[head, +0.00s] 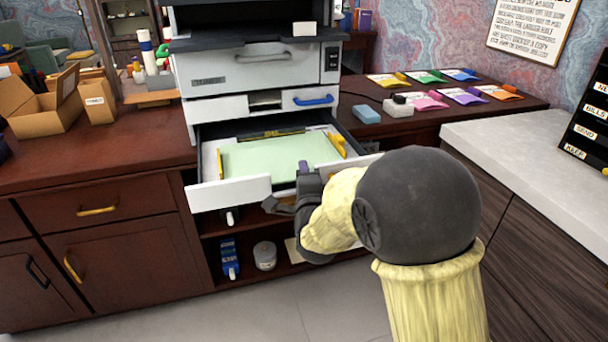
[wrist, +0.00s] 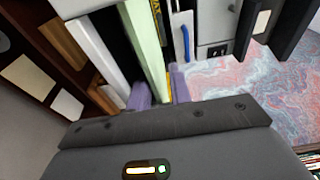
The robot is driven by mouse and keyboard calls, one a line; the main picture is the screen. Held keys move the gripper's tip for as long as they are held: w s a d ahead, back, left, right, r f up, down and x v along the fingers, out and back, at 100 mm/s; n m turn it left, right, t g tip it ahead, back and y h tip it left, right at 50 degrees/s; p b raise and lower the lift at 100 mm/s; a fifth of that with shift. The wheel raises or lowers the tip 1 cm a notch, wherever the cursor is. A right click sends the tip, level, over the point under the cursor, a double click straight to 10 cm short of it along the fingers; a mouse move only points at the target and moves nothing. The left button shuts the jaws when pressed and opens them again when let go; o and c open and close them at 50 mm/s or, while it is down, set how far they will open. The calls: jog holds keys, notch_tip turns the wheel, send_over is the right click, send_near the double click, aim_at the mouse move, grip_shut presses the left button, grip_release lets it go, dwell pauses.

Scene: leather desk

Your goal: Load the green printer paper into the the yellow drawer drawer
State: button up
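The green printer paper (head: 262,156) lies flat inside a pulled-out white drawer (head: 228,194) low on the printer. The drawer has yellow guides (head: 337,145). My gripper (head: 303,175) is at the drawer's front right, with one purple fingertip showing over the paper's near edge. In the wrist view, the purple fingers of my gripper (wrist: 160,92) stand on either side of the paper's near end (wrist: 146,45). I cannot tell whether they press on it. My arm hides the right part of the drawer front.
The printer (head: 250,75) stands above the drawer; a closed tray with a blue handle (head: 314,100) sits between. Cardboard boxes (head: 45,105) are at left, coloured packets (head: 430,100) at right. A shelf below holds a blue bottle (head: 229,258) and a jar (head: 265,255). A pale counter (head: 530,135) borders my right.

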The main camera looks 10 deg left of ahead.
jog(key=shift+s+f, duration=0.15)
jog(key=shift+f, duration=0.4)
jog(key=shift+s+d, duration=0.1)
jog(key=shift+s, duration=0.05)
jog(key=b+v, duration=0.8)
jog(key=v, duration=0.8)
jog(key=shift+s+r, duration=0.4)
jog(key=shift+r, duration=0.1)
jog(key=shift+d, duration=0.15)
